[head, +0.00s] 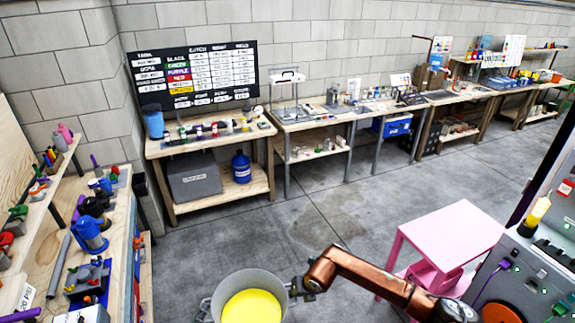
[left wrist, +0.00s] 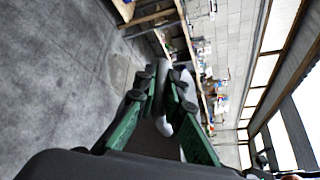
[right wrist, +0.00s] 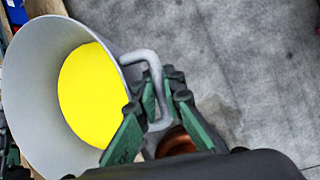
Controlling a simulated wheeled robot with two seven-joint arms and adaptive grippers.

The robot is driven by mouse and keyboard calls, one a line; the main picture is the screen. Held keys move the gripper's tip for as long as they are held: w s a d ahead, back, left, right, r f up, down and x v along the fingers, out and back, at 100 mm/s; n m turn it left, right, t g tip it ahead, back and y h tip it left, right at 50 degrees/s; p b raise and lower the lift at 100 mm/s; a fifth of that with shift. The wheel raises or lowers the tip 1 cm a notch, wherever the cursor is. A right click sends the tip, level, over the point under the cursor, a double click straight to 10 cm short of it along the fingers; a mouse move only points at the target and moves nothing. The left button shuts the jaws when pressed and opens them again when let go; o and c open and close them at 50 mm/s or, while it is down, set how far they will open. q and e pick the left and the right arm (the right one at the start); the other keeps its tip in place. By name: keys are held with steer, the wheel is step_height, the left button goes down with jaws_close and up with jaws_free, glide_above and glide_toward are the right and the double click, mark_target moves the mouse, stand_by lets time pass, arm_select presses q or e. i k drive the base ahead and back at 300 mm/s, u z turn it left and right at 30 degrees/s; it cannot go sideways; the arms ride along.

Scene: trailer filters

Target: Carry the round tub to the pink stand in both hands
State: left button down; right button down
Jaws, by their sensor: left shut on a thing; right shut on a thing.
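The round grey tub (head: 275,282), yellow inside, is held up at the bottom of the head view. My right gripper (head: 298,288) is shut on its right handle; the right wrist view shows the fingers (right wrist: 155,105) around the grey handle (right wrist: 146,57) beside the tub's wall (right wrist: 32,75). My left gripper (head: 205,309) is at the tub's left side, partly cut off by the frame edge. In the left wrist view its fingers (left wrist: 164,105) are shut on a grey handle (left wrist: 163,68). The pink stand (head: 450,233) is on the floor to the right, apart from the tub.
Workbenches (head: 210,137) line the back wall. A cluttered bench (head: 118,215) runs along the left. A grey machine panel (head: 540,255) stands right of the pink stand. Grey floor (head: 290,225) is clear between the tub and the back benches.

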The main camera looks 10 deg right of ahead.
mark_target(456, 231)
steer(key=z, duration=0.25)
steer(key=i, duration=1.05)
steer(key=z, duration=0.65)
steer(key=i, duration=1.1)
steer(key=z, duration=1.15)
steer(key=i, duration=0.8)
steer(key=z, duration=0.65)
steer(key=i, duration=0.55)
steer(key=u, duration=0.05)
